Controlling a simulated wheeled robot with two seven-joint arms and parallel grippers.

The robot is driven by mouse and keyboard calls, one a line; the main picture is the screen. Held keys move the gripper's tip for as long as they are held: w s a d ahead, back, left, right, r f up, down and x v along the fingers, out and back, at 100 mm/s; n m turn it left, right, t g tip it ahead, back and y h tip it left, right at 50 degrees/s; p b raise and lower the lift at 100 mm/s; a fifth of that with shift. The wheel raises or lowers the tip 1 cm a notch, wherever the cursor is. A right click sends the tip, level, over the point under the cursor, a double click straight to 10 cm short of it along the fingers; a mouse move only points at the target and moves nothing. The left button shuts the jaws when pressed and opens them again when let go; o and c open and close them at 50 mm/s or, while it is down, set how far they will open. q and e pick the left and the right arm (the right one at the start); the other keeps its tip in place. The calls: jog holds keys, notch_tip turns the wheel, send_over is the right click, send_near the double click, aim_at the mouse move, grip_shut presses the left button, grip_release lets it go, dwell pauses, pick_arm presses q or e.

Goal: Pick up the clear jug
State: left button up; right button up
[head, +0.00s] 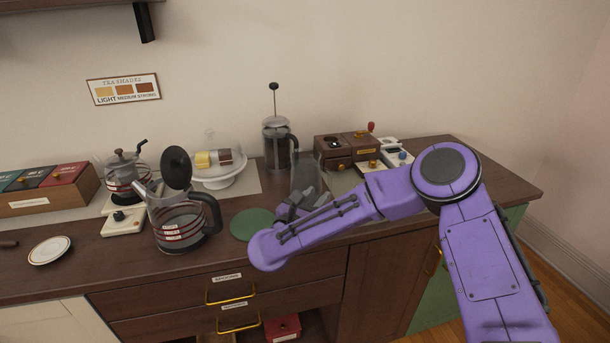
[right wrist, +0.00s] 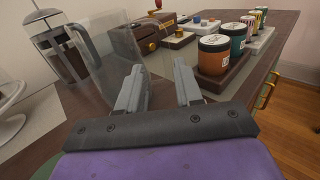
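The clear jug (head: 303,172) is a see-through upright vessel on the counter, in front of the wooden box and right of the French press. It also shows in the right wrist view (right wrist: 118,58), beyond and mostly left of the gap between my fingers. My right gripper (head: 308,198) is at the jug's near side and hides its lower part in the head view. In the right wrist view the two fingers (right wrist: 160,92) stand apart with nothing clearly held between them. I cannot tell whether a finger touches the jug. My left gripper is not in view.
The French press (head: 277,142) stands just behind left of the jug. A green round mat (head: 252,224) and a glass kettle (head: 180,222) are to the left. A wooden box (head: 340,150) is behind. Several coloured jars (right wrist: 213,54) stand right in the wrist view.

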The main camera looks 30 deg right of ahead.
aim_at(329, 188)
jog(key=x, duration=0.2)
jog(key=p+x, duration=0.1)
jog(key=x, duration=0.1)
jog(key=f+p+x, duration=0.1)
jog(key=x, duration=0.1)
jog(key=shift+s+d, duration=0.2)
jog(key=shift+d, duration=0.2)
jog(key=shift+a, duration=0.1)
jog(key=shift+c, duration=0.3)
grip_shut()
jog(key=shift+r, duration=0.15)
